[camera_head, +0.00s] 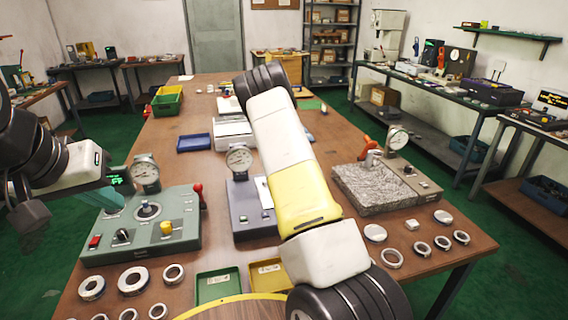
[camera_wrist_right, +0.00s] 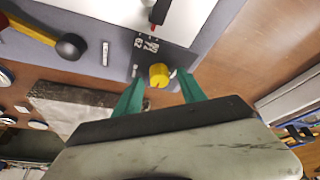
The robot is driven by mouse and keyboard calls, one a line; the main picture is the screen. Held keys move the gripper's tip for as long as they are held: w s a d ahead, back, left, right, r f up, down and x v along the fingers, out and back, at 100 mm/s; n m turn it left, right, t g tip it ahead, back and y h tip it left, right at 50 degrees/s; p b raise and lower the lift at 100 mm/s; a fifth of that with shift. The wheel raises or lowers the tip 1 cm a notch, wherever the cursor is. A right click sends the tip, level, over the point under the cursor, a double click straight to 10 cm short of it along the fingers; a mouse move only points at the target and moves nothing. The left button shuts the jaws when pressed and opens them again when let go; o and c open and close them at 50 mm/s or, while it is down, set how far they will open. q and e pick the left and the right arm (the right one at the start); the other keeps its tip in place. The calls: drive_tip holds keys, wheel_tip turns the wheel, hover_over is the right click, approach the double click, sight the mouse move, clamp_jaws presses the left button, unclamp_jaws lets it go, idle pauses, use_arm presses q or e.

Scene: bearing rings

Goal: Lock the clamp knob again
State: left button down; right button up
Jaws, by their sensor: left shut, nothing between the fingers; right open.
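A yellow knob (camera_wrist_right: 158,75) sits on the dark panel of a grey gauge stand in the right wrist view. My right gripper (camera_wrist_right: 160,88) is open, its green fingers on either side of the knob's near edge; I cannot tell if they touch it. The middle gauge stand (camera_head: 243,205) in the head view is partly hidden by my right arm, and the right gripper does not show there.
A granite-block gauge stand (camera_head: 375,190) is on the right. Several metal rings (camera_head: 133,280) lie along the front edge. A green tray (camera_head: 218,287) and a yellow tray (camera_head: 268,275) lie in front of the middle stand. A black ball-ended handle (camera_wrist_right: 70,46) is close by.

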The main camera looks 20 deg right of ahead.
drive_tip(key=v, duration=0.7)
drive_tip(key=shift+r, duration=0.4)
drive_tip(key=shift+a, duration=0.1)
